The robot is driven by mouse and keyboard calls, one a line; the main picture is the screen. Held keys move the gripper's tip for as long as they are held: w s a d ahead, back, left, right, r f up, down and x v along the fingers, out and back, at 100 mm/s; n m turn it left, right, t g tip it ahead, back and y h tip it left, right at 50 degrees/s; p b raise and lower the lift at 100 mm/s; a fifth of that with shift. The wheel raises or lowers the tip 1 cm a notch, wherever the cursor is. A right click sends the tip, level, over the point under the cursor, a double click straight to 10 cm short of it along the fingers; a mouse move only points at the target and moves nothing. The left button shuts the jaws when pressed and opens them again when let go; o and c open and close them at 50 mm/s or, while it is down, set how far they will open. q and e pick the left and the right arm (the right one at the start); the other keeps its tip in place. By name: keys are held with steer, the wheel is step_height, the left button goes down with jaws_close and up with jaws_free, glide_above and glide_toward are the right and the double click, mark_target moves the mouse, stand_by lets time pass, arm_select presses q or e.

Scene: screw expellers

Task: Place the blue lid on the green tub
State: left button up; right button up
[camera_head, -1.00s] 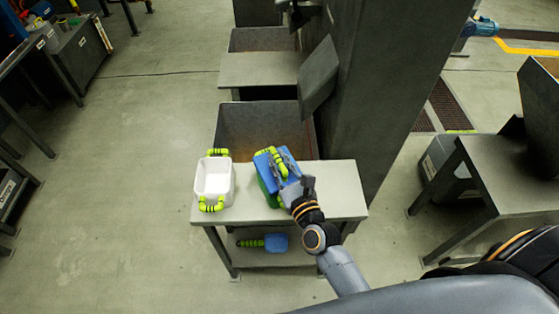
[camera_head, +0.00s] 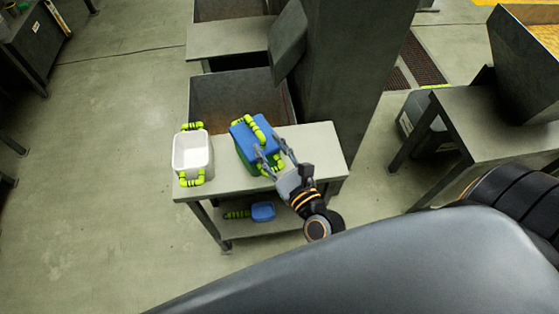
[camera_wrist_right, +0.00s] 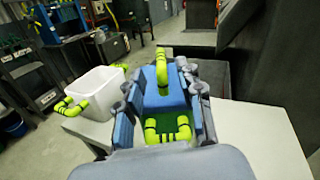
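The blue lid (camera_head: 243,143), with a yellow-green handle (camera_head: 255,127), lies on top of the green tub (camera_head: 244,160) on the grey table. I cannot tell whether it sits fully flush. In the right wrist view the lid (camera_wrist_right: 160,103) is between and beyond my fingers, with the green tub (camera_wrist_right: 170,121) and its near yellow-green handle below it. My right gripper (camera_head: 272,156) is open at the near side of the tub, its fingers spread apart; it also shows in the wrist view (camera_wrist_right: 163,122). My left gripper is not in view.
A white tub (camera_head: 191,172) with yellow-green handles stands left on the table (camera_head: 320,150). A blue item with a green handle (camera_head: 263,211) lies on the lower shelf. A metal bin (camera_head: 235,100) and a dark column (camera_head: 345,90) stand behind. Floor to the left is free.

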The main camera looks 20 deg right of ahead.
steer(key=shift+s+d+b, duration=0.2)
steer(key=shift+s+b, duration=0.15)
steer(key=shift+s, duration=1.95)
